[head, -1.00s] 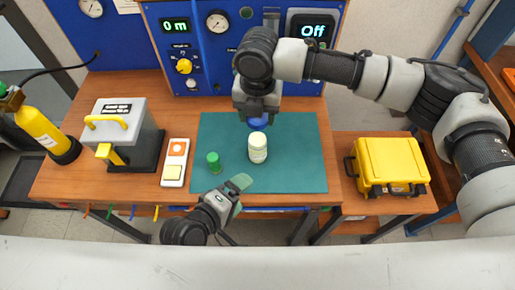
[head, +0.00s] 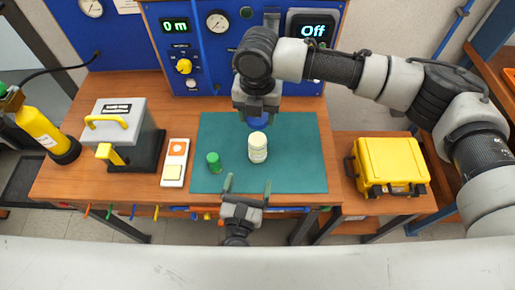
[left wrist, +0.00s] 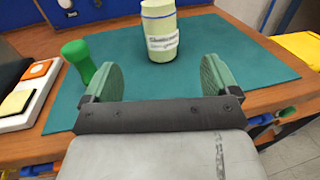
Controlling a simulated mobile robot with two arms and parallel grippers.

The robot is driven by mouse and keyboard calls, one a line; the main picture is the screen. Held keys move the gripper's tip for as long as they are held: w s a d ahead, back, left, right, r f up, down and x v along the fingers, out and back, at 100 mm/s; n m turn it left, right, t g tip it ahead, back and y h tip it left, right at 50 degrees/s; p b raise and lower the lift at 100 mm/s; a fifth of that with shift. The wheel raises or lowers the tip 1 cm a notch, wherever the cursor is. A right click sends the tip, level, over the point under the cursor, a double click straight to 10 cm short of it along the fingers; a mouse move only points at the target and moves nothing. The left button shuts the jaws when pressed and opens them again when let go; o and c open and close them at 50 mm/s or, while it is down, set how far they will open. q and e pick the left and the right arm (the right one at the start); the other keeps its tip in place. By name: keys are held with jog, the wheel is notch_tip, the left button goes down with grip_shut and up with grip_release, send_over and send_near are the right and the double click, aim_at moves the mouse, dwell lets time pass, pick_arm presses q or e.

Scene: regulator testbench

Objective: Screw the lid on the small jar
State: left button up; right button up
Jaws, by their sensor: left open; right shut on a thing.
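The small jar (head: 258,150), pale cream with a printed label, stands upright on the green mat (head: 300,165). My right gripper (head: 257,116) is shut on a blue lid (head: 258,124), held just behind the jar in the head view and partly hidden by the gripper. My left gripper (head: 247,186) is open and empty near the mat's front edge, its fingers pointing at the jar. In the left wrist view, the jar (left wrist: 162,32) stands ahead, beyond and between the open fingers of the left gripper (left wrist: 160,80), not touched by them.
A small green cylindrical object (head: 213,162) stands on the mat left of the jar. A white box with buttons (head: 174,163) lies left of the mat. A yellow case (head: 390,165) sits at the right. The mat's right side is clear.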

pick_arm(q)
jog(key=w, duration=0.4)
jog(key=w+d, duration=0.1)
jog(key=w, duration=0.3)
jog(key=w+d, duration=0.1)
jog(key=w, duration=0.3)
jog(key=shift+d, duration=0.2)
jog(key=shift+s, duration=0.1)
jog(key=c, duration=1.4)
jog(key=shift+o, duration=0.2)
pick_arm(e)
send_over(257, 139)
jog(key=shift+w+f, duration=0.1)
jog(key=shift+f, duration=2.4)
jog(key=shift+f, duration=0.9)
jog(key=shift+f, duration=0.55)
